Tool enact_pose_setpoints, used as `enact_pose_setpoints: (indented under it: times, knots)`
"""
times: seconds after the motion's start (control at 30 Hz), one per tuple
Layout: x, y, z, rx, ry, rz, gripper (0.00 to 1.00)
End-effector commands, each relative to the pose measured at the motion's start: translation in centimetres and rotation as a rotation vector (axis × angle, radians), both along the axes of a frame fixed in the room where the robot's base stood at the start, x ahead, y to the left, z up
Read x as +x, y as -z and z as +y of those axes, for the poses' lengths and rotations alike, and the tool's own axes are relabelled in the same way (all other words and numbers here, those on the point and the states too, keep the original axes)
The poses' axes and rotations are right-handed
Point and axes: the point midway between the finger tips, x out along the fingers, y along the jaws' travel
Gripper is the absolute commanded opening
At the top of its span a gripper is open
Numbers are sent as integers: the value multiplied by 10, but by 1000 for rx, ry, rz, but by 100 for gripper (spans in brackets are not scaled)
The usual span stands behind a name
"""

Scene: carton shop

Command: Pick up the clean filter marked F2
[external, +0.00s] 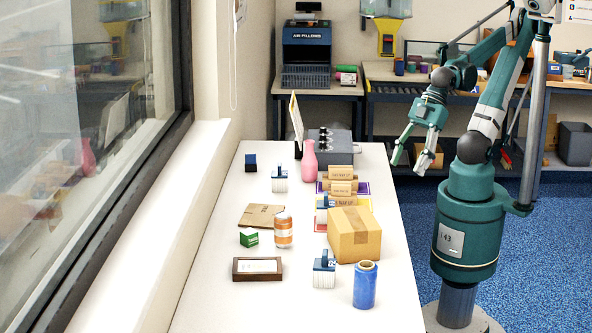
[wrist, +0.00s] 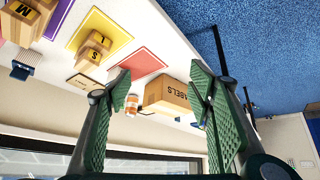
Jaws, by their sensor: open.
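Several small blue-and-white blocks that may be filters stand on the white table in the external view: one at the back left (external: 279,180), one at the front (external: 323,275), and one partly hidden behind the carton (external: 321,215). A darker blue block (external: 250,163) sits farther back left. I cannot read F2 on any of them. The wrist view shows a dark blue-topped block (wrist: 22,71) at left, its marking unreadable. My gripper (external: 409,164) is open and empty, raised right of the table's far part. Its spread green fingers show in the wrist view (wrist: 160,82).
A pink bottle (external: 309,162) stands farther back. Small cartons sit on coloured mats. A window wall borders the left.

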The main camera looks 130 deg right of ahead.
Motion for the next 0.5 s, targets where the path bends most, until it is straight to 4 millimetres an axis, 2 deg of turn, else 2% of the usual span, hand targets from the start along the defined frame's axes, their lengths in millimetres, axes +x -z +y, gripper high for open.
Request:
enact_pose_setpoints:
  times: [0.2, 0.5]
  knots:
    - [29, -25, 4, -71, -108, 31, 52]
    - [72, -51, 10, -180, -280, 79, 52]
